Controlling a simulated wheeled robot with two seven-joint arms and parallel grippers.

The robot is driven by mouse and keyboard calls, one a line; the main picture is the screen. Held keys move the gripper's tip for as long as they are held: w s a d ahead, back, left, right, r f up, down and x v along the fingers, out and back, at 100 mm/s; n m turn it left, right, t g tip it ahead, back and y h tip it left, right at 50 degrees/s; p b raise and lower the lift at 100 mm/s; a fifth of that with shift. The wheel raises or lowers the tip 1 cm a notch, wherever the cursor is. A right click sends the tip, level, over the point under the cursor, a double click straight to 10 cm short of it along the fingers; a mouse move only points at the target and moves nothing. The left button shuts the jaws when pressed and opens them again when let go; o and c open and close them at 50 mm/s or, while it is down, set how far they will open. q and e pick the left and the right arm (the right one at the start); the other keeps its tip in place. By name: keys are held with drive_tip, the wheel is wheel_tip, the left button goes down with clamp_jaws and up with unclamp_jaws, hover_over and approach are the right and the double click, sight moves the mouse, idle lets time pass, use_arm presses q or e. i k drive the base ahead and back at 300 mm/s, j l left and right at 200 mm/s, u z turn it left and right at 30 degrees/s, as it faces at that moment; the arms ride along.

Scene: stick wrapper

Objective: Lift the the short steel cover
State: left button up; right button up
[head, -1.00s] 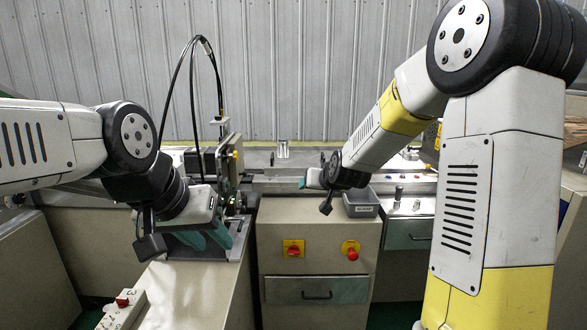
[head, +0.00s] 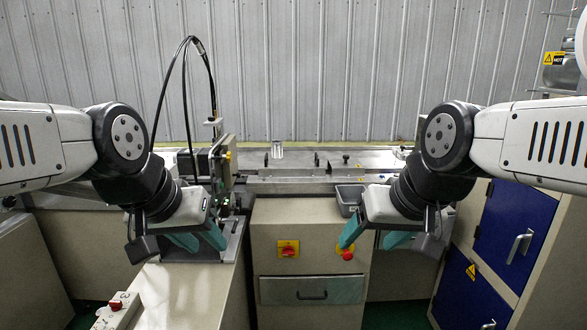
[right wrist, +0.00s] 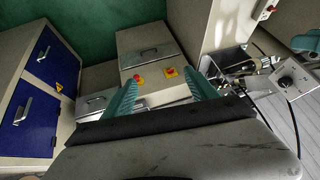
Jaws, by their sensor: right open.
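Flat steel plates (head: 285,172) lie along the machine bed at the back, with a small shiny upright metal piece (head: 277,150) behind them. I cannot tell for sure which piece is the short steel cover. My left gripper (head: 199,240) points down in front of the left machine head, its teal fingers apart and nothing visible between them. My right gripper (head: 375,239) hangs at the right, in front of and below the bed, open and empty. In the right wrist view its two teal fingers (right wrist: 161,82) are wide apart, with the cabinet fronts beyond them.
A grey bin (head: 349,198) sits at the bed's front edge. A cabinet with a red switch (head: 288,249), red button (head: 347,254) and drawer (head: 313,290) stands below. Black cables (head: 186,100) arch above the left machine head. A blue-doored cabinet (head: 514,222) is at right.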

sight(346, 166)
drive_tip(key=l+u, duration=0.1)
drive_tip(key=l, duration=0.35)
drive_tip(key=i+l, duration=0.1)
drive_tip(key=l, duration=0.3)
drive_tip(key=i+l+u, duration=0.5)
drive_tip(key=l, duration=0.45)
drive_tip(key=i+l+u, duration=0.15)
drive_tip(key=i, duration=0.35)
drive_tip(key=i+l+u, duration=0.1)
drive_tip(key=i+l, duration=0.2)
drive_tip(key=i, duration=0.15)
